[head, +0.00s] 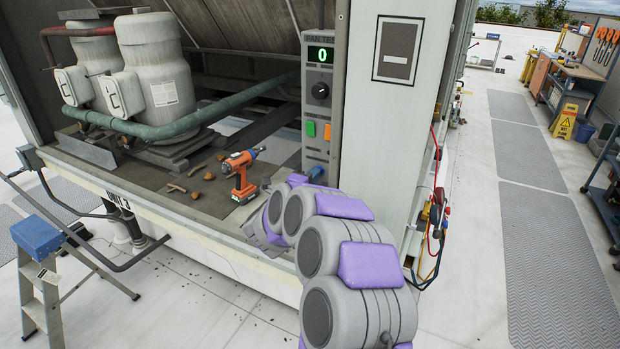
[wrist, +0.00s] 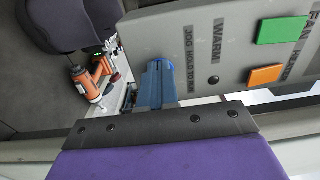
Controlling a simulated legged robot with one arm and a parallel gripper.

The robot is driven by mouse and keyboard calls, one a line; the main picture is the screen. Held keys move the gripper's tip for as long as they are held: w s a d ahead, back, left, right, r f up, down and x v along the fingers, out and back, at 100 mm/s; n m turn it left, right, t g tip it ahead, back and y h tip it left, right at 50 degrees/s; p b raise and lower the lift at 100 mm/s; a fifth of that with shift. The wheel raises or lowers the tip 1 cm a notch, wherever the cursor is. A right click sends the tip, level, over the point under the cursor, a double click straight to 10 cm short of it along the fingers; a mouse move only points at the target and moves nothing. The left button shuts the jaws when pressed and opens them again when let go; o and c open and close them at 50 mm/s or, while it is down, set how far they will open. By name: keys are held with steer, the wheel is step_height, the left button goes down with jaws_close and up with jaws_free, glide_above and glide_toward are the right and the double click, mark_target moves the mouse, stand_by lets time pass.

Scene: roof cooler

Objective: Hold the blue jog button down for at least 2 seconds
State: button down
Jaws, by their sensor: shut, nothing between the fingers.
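The grey fan test panel (head: 316,100) stands upright on the unit's deck, its green display (head: 320,54) reading 0. The blue jog button (wrist: 167,63) shows as a bright blue patch beside the "JOG HOLD TO RUN" label in the wrist view, mostly covered by my fingers. My gripper (wrist: 158,70) is shut and empty, its blue-grey fingertips right at the button. It also shows at the panel's lower end in the head view (head: 315,172). I cannot tell whether the fingertips touch the button or how far it is pressed.
A green button (wrist: 283,29) and an orange button (wrist: 265,75) sit on the same panel, beside a black dial (head: 320,90). An orange drill (head: 241,174) stands on the deck left of my arm. A white post (head: 385,130) rises right of the panel.

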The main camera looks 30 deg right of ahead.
steer(key=shift+s+d, duration=0.1)
steer(key=shift+d, duration=0.25)
stand_by(2.6)
